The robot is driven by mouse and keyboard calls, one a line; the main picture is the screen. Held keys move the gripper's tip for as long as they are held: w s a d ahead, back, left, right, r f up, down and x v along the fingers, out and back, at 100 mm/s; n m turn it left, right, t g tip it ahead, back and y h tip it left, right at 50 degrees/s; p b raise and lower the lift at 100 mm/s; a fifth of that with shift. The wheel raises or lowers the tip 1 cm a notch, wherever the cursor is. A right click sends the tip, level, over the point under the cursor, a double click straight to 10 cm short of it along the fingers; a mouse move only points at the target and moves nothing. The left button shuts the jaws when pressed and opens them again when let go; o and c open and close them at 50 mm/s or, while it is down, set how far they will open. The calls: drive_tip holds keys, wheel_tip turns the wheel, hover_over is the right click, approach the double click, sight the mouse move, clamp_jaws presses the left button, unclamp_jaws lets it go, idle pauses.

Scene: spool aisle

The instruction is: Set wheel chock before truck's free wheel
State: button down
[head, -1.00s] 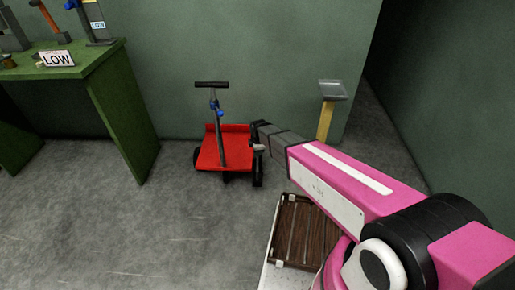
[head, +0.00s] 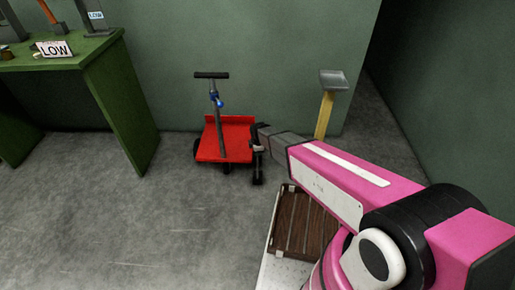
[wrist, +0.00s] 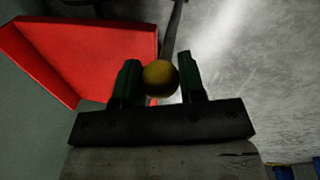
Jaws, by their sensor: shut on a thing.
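The red truck (head: 224,138), a flat cart with dark wheels and an upright T-handle, stands by the back wall in the head view. Its red deck (wrist: 95,50) fills the upper left of the wrist view. My gripper (wrist: 158,80) has its dark green fingers shut on a yellow round knob (wrist: 160,78). In the head view my gripper is at the truck's right side, partly hidden by my arm. A dark upright shape (head: 258,170) shows just below it; I cannot tell whether it is wheel, finger or chock. The chock's body is not clearly visible.
A green table (head: 105,65) with a LOW sign (head: 54,48) and tools stands at left. A yellow post with a grey top (head: 325,112) stands right of the truck. A brown slatted tray (head: 291,230) lies at lower middle. The floor left of the truck is clear.

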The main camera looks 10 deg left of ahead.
drive_tip(key=shift+f, duration=0.9)
drive_tip(key=shift+w+a+f, duration=0.1)
drive_tip(key=shift+w+f, duration=0.05)
drive_tip(key=shift+w, duration=0.05)
drive_tip(key=w+a, duration=0.1)
drive_tip(key=w, duration=0.6)
drive_tip(key=shift+w+a, duration=0.2)
drive_tip(key=shift+w, duration=0.05)
drive_tip(key=c, duration=0.6)
unclamp_jaws()
